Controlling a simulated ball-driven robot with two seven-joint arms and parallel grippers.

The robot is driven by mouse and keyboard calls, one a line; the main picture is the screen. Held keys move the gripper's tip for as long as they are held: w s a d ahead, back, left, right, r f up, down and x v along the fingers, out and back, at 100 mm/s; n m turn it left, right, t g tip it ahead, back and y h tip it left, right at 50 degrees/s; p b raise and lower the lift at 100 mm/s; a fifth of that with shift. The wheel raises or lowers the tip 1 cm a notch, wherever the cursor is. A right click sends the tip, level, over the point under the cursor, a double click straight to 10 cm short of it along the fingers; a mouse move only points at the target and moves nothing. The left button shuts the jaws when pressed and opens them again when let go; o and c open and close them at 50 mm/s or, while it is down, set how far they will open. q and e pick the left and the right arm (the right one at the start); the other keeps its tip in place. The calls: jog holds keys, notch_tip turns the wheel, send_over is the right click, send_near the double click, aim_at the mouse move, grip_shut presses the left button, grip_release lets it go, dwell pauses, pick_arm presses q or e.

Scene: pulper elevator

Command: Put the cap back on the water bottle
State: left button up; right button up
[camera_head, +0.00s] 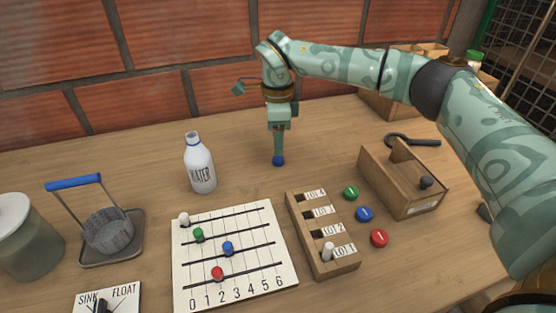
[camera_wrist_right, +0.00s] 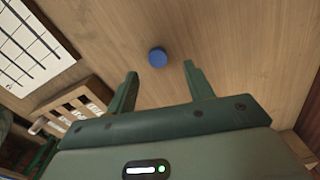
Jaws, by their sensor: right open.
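The white water bottle (camera_head: 201,168) stands upright on the table, left of my right gripper, with a blue ring at its neck. A small round blue cap (camera_head: 278,161) lies at the tip of my right gripper (camera_head: 279,151) in the head view. In the right wrist view the blue cap (camera_wrist_right: 157,57) lies on the wood just ahead of the two spread fingers (camera_wrist_right: 159,77), roughly centred between them. My right gripper points down, open and empty. The fingers overlap in the head view, so their gap to the cap is unclear there. My left gripper is out of view.
A white numbered board (camera_head: 185,293) with coloured beads and a wooden lot rack (camera_head: 297,222) lie in front. Green (camera_head: 350,193), blue (camera_head: 364,214) and red (camera_head: 379,238) discs sit beside the rack. A wooden box (camera_head: 385,190) stands right. A brick wall (camera_head: 180,40) closes the back.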

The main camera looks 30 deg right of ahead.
aim_at(278, 158)
jog(key=shift+f, duration=0.4)
notch_tip(278, 158, down, 5)
jog(key=b, duration=0.3)
jog(key=shift+s+r, duration=0.15)
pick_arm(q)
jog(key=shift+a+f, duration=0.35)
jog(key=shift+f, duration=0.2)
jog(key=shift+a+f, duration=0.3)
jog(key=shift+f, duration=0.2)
pick_arm(e)
jog(key=shift+r, duration=0.15)
jog(key=c, duration=1)
